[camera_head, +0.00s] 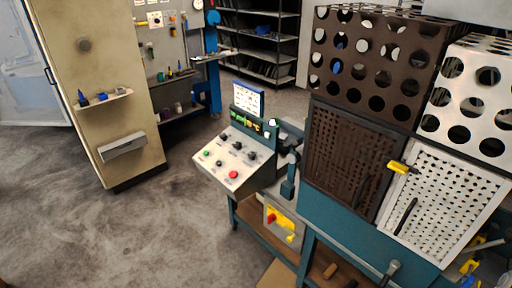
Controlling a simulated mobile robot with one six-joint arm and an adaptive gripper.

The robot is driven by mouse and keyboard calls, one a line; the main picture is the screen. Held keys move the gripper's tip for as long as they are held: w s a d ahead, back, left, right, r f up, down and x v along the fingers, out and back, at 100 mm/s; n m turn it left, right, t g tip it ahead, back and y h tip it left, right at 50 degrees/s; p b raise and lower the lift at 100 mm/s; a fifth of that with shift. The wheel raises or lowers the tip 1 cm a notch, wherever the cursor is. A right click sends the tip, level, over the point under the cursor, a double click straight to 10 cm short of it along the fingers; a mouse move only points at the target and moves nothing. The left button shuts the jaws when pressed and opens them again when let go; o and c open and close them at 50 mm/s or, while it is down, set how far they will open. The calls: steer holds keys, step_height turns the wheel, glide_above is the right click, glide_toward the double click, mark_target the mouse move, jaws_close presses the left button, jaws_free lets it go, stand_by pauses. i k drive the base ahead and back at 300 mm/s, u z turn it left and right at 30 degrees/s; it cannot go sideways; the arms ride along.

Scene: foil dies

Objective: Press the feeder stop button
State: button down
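A light grey, sloped control panel (213,169) stands near the middle of the view, on the left end of a teal machine. A red button (233,174) sits at its lower right corner. A small green button (207,153) is to the left along the front edge, with a small dark control (219,163) between them. Several black knobs (237,145) line the upper part of the panel. The labels are too small to read, so I cannot tell which control is marked feeder stop. My gripper is not in view.
A dark perforated guard (375,60) and a white perforated door (450,205) with a yellow latch (398,167) cover the machine to the right. A red-and-yellow switch (271,217) is below the panel. A beige cabinet (85,50) stands left. The floor (150,225) before the panel is clear.

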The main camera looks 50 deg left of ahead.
mark_target(233, 174)
steer(key=u, duration=1.85)
